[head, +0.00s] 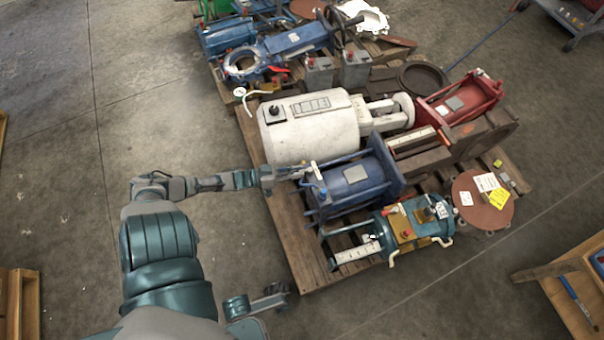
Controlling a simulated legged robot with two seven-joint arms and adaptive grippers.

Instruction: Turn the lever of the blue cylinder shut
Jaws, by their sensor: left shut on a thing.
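The blue cylinder (352,183) lies on its side on the pallet, with a grey plate on its body and a square flange at its right end. Its lever (317,172) shows as a small pale bar at the cylinder's upper left end. My left gripper (283,173) reaches in from the left and is shut at the lever. Its fingertips are small here and partly merge with the fittings, so the exact grip is hard to see. A dark, teal-backed part of me (272,298) near the bottom may be my right gripper; its jaws cannot be made out.
The wooden pallet (305,262) is crowded. A red cylinder (465,100) and brown disc (483,200) are to the right. Floor left is clear.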

